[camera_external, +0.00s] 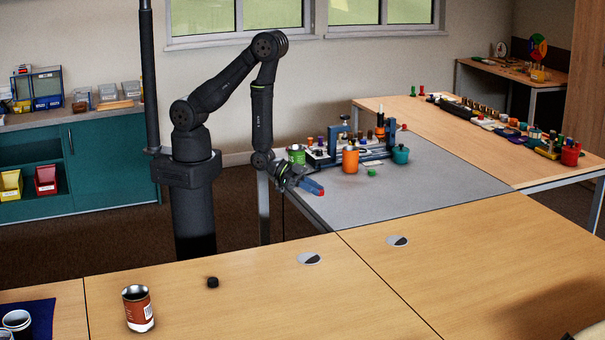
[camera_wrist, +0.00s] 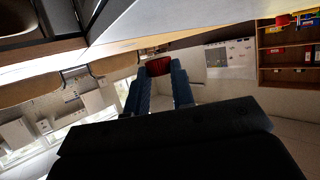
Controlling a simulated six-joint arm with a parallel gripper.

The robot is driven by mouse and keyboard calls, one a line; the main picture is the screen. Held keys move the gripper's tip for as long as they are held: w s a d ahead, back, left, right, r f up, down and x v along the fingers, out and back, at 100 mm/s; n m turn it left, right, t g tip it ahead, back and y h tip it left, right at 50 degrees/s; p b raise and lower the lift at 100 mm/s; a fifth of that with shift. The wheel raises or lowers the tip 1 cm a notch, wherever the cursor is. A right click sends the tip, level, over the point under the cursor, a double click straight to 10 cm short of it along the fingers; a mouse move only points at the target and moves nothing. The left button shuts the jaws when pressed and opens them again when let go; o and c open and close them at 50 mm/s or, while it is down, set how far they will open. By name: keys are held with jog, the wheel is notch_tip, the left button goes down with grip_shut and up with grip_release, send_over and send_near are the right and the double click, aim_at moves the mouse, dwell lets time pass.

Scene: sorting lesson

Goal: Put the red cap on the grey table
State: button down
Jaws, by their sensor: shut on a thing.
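My gripper (camera_external: 311,187) has blue fingers and is shut on a small red thing, most likely the red cap (camera_external: 320,192), at its tips. In the wrist view the cap (camera_wrist: 158,66) is dark red and sits between the two blue fingers (camera_wrist: 160,80). The grey table (camera_external: 420,196) has a flat grey top. In the external view my gripper shows over that table's left edge, and the cap appears above the top; the exact height is hard to tell.
On the grey table's far part stand an orange pot (camera_external: 350,160), a teal pot (camera_external: 401,154), a green pot (camera_external: 296,154) and a blue rack (camera_external: 375,150). A small green piece (camera_external: 371,172) lies nearby. The front and right of the grey top are clear. Wooden tables (camera_external: 250,300) adjoin it.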

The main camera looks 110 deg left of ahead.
jog(key=s+d+r+m+g+h, duration=0.2)
jog(key=d+m+h, duration=0.5)
jog(key=d, duration=1.4)
jog(key=s+d+r+m+g+h, duration=0.2)
jog(key=s+d+m+g, duration=0.1)
jog(key=d, duration=0.6)
jog(key=s+d+r+m+g+h, duration=0.2)
jog(key=s+d, duration=0.4)
jog(key=d, duration=0.3)
jog(key=shift+m+g+h, duration=0.4)
jog(key=shift+m+h, duration=0.1)
jog(key=shift+h, duration=0.2)
send_over(270, 252)
notch_tip(270, 252, down, 7)
jog(key=shift+d, duration=0.15)
jog(key=shift+f, duration=1.75)
jog(key=shift+f, duration=0.15)
